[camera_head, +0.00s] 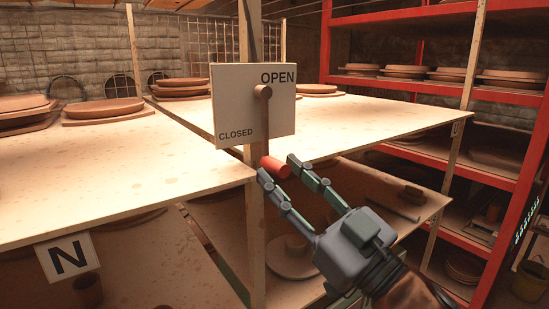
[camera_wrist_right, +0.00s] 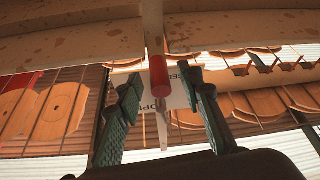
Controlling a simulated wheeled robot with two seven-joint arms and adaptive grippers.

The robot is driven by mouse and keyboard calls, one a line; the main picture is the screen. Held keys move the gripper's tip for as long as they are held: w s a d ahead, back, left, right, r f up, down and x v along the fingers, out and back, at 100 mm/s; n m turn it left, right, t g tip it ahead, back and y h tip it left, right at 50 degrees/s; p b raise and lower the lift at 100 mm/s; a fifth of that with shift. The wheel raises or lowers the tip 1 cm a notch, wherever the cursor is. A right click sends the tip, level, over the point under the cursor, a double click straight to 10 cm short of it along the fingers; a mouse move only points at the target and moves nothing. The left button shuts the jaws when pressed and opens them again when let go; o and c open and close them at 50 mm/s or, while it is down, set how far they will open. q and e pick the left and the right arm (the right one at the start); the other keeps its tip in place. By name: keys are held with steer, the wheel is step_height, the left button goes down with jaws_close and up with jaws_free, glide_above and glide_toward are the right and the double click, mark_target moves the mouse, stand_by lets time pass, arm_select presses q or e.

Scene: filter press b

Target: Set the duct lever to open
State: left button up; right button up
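The duct lever is a brown bar (camera_head: 264,125) on a round pivot in front of a white sign (camera_head: 228,100). The sign reads OPEN at upper right and CLOSED at lower left. The lever hangs nearly straight down, with a red cylindrical grip (camera_head: 275,167) at its lower end. My right gripper (camera_head: 279,168) is open, its fingertips on either side of the red grip. In the right wrist view the red grip (camera_wrist_right: 159,77) shows between the two fingers (camera_wrist_right: 160,82), with gaps on both sides. My left gripper is not in view.
The sign is fixed to a wooden post (camera_head: 256,225) at the corner of a wide shelf (camera_head: 120,180) bearing stacked clay plates (camera_head: 108,110). A red rack (camera_head: 400,83) with more pottery stands at the right. An N sign (camera_head: 68,257) hangs below the left shelf edge.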

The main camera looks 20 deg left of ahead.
mark_target(267, 158)
steer(key=shift+p+x, duration=0.4)
steer(key=shift+x, duration=1.1)
jaws_close()
